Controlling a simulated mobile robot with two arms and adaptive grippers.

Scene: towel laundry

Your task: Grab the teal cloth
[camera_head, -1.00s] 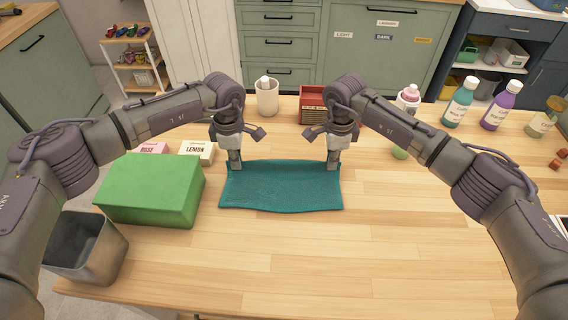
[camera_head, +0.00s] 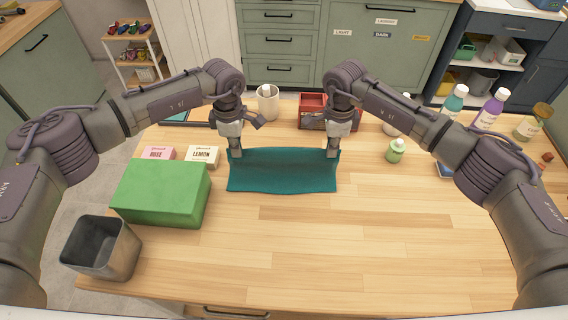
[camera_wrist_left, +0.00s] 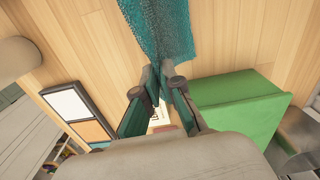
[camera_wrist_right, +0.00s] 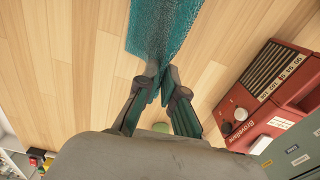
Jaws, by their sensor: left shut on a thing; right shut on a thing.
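The teal cloth (camera_head: 283,172) hangs between my two grippers in the head view, held by its two far corners. My left gripper (camera_head: 235,153) is shut on its left corner, and my right gripper (camera_head: 332,152) is shut on its right corner. In the left wrist view the teal cloth (camera_wrist_left: 160,30) runs up from between the fingertips (camera_wrist_left: 157,72). In the right wrist view the cloth (camera_wrist_right: 160,30) is likewise pinched between the fingertips (camera_wrist_right: 153,70). The cloth seems raised off the table; how far its lower edge clears the wood I cannot tell.
A green box (camera_head: 160,193), a grey bin (camera_head: 103,248) and two small soap boxes, rose (camera_head: 158,153) and lemon (camera_head: 202,154), are at left. A white cup (camera_head: 267,102) and red machine (camera_wrist_right: 272,92) stand behind. Bottles (camera_head: 489,110) stand at right. The table's front (camera_head: 330,245) is clear.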

